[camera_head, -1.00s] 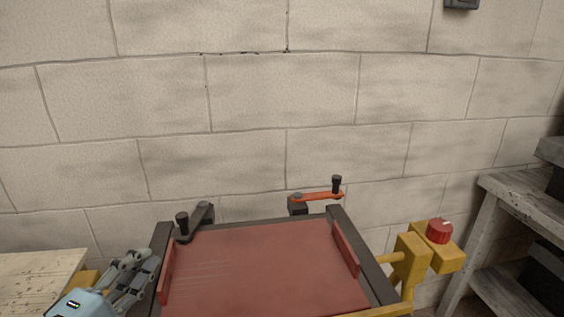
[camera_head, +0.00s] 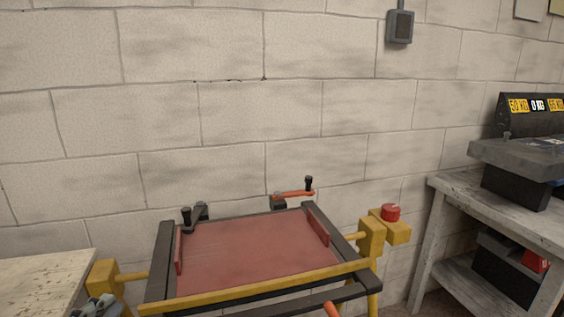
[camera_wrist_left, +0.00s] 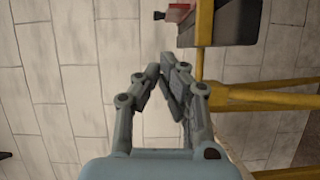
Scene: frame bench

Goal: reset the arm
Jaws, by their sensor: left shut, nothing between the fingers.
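My left gripper (camera_head: 98,306) shows only in part at the bottom left edge of the head view, beside the bench's left yellow post. In the left wrist view its fingers (camera_wrist_left: 162,78) are shut, tips together, with nothing between them. The frame bench has a red panel (camera_head: 255,248) inside dark rails. A dark clamp arm (camera_head: 197,214) with a black knob is at its back left corner. An orange clamp arm (camera_head: 293,194) with a black knob is at the back right and points right. My right gripper is not in view.
A yellow bar (camera_head: 255,289) crosses the bench front, and a yellow post with a red knob (camera_head: 390,212) stands at its right. A pale table (camera_head: 40,280) is at left. A grey workbench (camera_head: 490,204) with a scale stands at right. A block wall is behind.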

